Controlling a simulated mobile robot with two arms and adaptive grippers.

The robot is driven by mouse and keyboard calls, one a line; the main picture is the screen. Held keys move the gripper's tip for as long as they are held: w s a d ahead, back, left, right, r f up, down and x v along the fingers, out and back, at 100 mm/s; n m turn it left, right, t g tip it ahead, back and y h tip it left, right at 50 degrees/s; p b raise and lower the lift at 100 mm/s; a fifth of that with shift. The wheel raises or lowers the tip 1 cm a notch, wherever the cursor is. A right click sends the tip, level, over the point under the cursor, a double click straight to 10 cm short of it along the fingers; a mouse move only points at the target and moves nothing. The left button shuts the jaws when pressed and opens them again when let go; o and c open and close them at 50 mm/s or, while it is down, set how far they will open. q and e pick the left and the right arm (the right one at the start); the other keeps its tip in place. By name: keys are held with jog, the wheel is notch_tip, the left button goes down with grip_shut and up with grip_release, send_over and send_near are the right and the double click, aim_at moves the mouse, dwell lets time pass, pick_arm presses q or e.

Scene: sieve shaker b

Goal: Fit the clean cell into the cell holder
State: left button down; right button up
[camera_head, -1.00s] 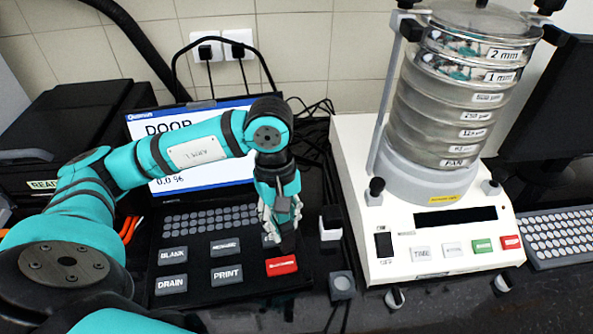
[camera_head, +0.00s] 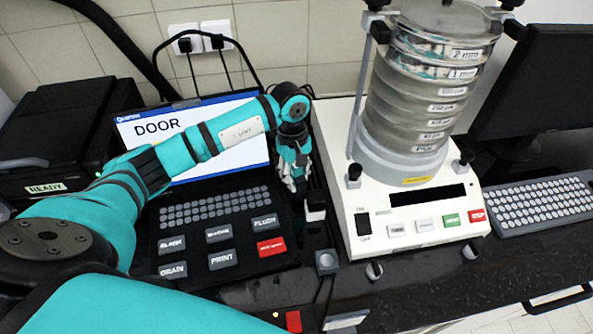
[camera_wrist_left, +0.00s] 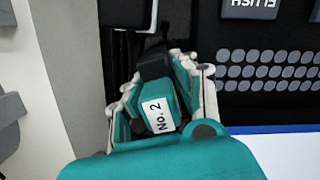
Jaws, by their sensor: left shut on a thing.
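My left gripper (camera_head: 291,186) points down at the right edge of the black instrument panel, beside the small black-and-white block (camera_head: 315,208). In the left wrist view the gripper (camera_wrist_left: 158,72) is shut on a dark block (camera_wrist_left: 154,66), probably the cell; its body is mostly hidden by the fingers. A black part with a pale edge (camera_wrist_left: 128,14) lies just beyond the fingertips. I cannot identify the cell holder for sure. My right gripper is not in view.
The instrument screen (camera_head: 205,145) reads "DOOR", above a panel of keys (camera_head: 215,207). The white sieve shaker (camera_head: 415,200) with its sieve stack (camera_head: 425,85) stands close on the right. A black "READY" box (camera_head: 55,130) is at left. Cables run behind.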

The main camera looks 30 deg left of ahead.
pick_arm(q)
jog(key=shift+f, duration=0.1)
jog(key=shift+f+b, duration=0.1)
jog(key=shift+b, duration=0.25)
jog(key=c, duration=1)
grip_release()
jog(key=shift+c, duration=0.2)
